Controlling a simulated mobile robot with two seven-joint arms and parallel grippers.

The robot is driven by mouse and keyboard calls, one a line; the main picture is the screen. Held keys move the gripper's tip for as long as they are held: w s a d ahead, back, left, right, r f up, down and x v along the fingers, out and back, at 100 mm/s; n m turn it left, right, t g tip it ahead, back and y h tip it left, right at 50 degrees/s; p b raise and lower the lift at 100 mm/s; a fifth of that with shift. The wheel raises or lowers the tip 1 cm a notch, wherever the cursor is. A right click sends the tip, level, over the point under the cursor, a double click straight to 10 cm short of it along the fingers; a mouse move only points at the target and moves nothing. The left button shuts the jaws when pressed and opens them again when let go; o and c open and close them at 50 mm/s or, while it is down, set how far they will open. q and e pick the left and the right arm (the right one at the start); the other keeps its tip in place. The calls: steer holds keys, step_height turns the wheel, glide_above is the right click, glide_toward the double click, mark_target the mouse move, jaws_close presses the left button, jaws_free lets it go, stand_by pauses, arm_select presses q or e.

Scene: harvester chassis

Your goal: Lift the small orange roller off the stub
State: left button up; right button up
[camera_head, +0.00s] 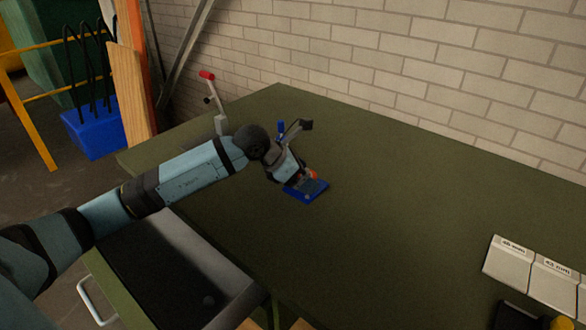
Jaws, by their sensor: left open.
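My left arm reaches in from the left, and my left gripper (297,179) is over the plate, right beside the roller. The gripper is open; its fingers are small and dark here. I cannot tell whether they touch the roller. The stub is hidden or too small to make out. My right gripper is out of view.
The dark green table (400,220) is mostly clear. A red-handled clamp (214,95) is at the back left edge. White labelled boxes (508,263) lie at the right. A drawer (165,275) is open at the front left.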

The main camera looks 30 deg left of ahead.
arm_select(q)
steer(key=shift+w+f, duration=0.1)
steer(key=c, duration=1)
steer(key=shift+r+p, duration=1.7)
steer(key=shift+r, duration=1.6)
